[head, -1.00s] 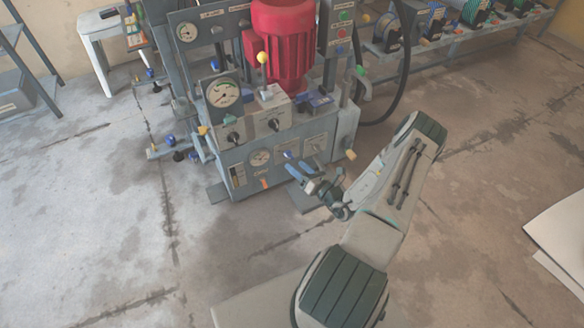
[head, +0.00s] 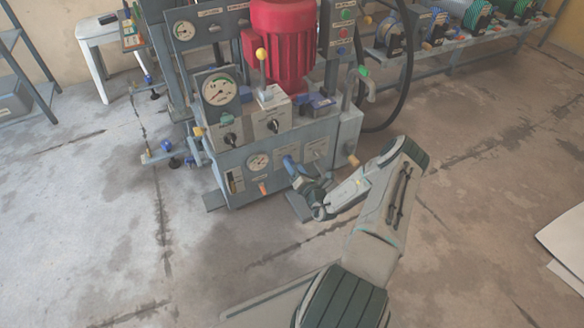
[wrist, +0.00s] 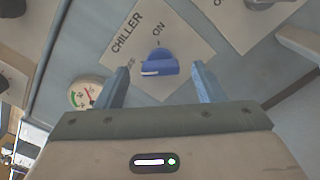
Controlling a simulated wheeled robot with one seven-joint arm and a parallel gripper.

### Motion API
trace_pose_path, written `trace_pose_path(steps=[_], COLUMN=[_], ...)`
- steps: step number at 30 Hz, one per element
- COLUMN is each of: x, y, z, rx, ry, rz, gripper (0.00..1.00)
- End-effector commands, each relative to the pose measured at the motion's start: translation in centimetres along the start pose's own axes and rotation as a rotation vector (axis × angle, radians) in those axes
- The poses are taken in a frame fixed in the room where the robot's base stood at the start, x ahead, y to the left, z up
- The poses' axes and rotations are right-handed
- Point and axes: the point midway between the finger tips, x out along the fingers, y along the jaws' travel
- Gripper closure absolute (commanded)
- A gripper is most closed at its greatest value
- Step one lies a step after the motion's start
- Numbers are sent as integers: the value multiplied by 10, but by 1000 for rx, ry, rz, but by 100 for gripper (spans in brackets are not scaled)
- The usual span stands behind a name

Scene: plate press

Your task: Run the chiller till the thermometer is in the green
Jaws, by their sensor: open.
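The chiller's blue knob (wrist: 160,62) sits on a white plate (wrist: 125,43) marked CHILLER in the wrist view. The knob's white line lies toward the lower left, away from ON. My gripper (wrist: 160,72) is open, its fingers on either side of the knob; I cannot tell whether they touch it. In the head view my gripper (head: 291,164) hides the knob. A round dial with green and red marks (wrist: 82,94), likely the thermometer, is at the left; its needle is unclear.
The dial also shows on the front panel (head: 258,161). Above it are a larger gauge (head: 219,89), black knobs (head: 230,138) and a yellow-topped lever (head: 262,60). A red motor (head: 283,45) stands behind.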

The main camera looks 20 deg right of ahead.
Motion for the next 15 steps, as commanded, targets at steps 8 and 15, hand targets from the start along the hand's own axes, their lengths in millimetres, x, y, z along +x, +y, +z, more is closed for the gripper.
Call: trace_pose_path(steps=[8,15], x=[24,26], y=[0,0], z=[0,1], rx=[0,0], ry=[-1,0], rz=[0,0], gripper=[37,37])
